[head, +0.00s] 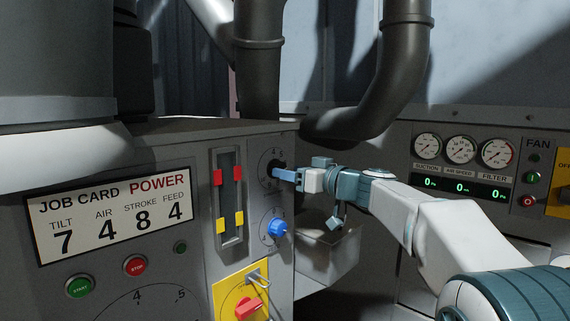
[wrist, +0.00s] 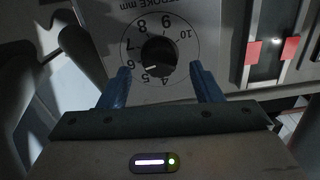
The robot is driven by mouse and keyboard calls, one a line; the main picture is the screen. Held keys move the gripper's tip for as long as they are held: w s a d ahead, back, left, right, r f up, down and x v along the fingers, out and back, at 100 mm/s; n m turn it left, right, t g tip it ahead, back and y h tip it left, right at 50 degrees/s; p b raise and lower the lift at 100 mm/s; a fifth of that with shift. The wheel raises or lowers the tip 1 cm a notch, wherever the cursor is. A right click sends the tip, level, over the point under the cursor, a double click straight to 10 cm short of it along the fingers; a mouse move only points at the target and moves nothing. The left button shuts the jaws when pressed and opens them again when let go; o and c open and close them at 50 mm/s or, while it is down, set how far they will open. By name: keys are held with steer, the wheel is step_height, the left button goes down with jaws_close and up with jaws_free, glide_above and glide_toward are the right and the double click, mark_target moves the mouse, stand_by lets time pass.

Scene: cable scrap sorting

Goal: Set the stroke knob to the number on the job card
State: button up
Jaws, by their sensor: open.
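The job card (head: 112,215) on the left panel reads tilt 7, air 4, stroke 8, feed 4. The black stroke knob (wrist: 159,55) sits in a round numbered dial labelled "STROKE mm", upside down in the wrist view. A white mark on the knob shows on its lower-left side, near 5 and 6; its exact reading is hard to tell. My gripper (wrist: 163,82) is open, with blue fingers either side of the knob's near edge and apart from it. In the head view, my gripper (head: 279,173) is at the upper dial and partly covers the knob.
A blue knob (head: 277,228) on another dial is just below. Left of it are a slotted gauge (head: 230,198) with red and yellow markers, and a red switch (head: 248,308) on a yellow plate. A grey bin (head: 330,255) stands below my arm. Fan gauges (head: 461,150) are right.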

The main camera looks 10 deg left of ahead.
steer(key=shift+p+x, duration=0.35)
steer(key=shift+x, duration=1.15)
steer(key=shift+c, duration=0.3)
steer(key=c, duration=0.9)
steer(key=shift+c, duration=0.2)
steer(key=shift+f+m+b, duration=0.1)
steer(key=shift+m+b, duration=0.3)
steer(key=shift+d+m+b, duration=0.1)
steer(key=shift+m+b, duration=1.7)
steer(key=shift+m, duration=5.7)
